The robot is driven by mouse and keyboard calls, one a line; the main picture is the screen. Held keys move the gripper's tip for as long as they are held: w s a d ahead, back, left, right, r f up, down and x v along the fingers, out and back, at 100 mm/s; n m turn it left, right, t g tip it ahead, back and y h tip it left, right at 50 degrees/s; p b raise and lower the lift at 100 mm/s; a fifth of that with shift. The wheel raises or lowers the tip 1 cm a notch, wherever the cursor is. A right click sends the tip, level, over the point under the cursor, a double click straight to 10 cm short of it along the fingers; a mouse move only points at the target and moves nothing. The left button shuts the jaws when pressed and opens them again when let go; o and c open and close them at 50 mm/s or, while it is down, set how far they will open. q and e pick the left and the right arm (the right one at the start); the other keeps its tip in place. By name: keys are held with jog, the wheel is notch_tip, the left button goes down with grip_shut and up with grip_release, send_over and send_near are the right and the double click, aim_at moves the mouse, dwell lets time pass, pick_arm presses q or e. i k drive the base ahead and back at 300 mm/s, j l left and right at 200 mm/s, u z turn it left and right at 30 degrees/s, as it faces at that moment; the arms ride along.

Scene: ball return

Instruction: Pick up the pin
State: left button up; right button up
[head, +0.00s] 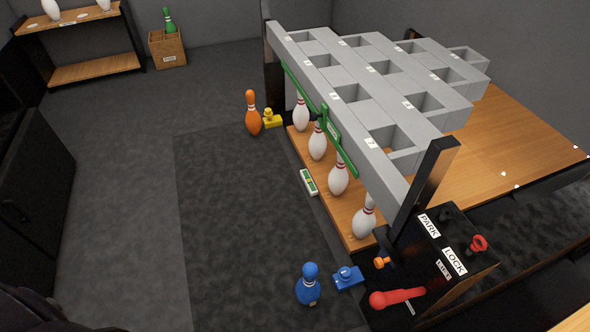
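An orange pin (252,114) stands upright on the dark floor mat, beside a small yellow block (272,118). A blue pin (308,285) stands upright near the bottom of the view, beside a blue block (348,277). White pins with red bands stand in a row on the wooden deck: a far one (301,115), two middle ones (317,143) (339,180) and a near one (364,221). A green pin (169,22) stands in a wooden box (168,48) at the back. Neither of my grippers shows.
A grey rack (366,88) with square openings stands above the deck, with a green bar (318,115) along its front. A black control box (445,252) with a red lever (397,297) is at bottom right. A wooden shelf (95,70) holds white pins. The mat's middle (235,210) is clear.

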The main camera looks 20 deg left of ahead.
aim_at(338, 177)
jog(key=u, duration=0.1)
jog(key=i+j+z, duration=0.1)
jog(key=z, duration=0.35)
jog(key=j+z, duration=0.25)
jog(key=z, duration=0.2)
jog(key=j+z, duration=0.25)
jog(key=z, duration=0.2)
jog(key=j+z, duration=0.2)
jog(key=z, duration=0.25)
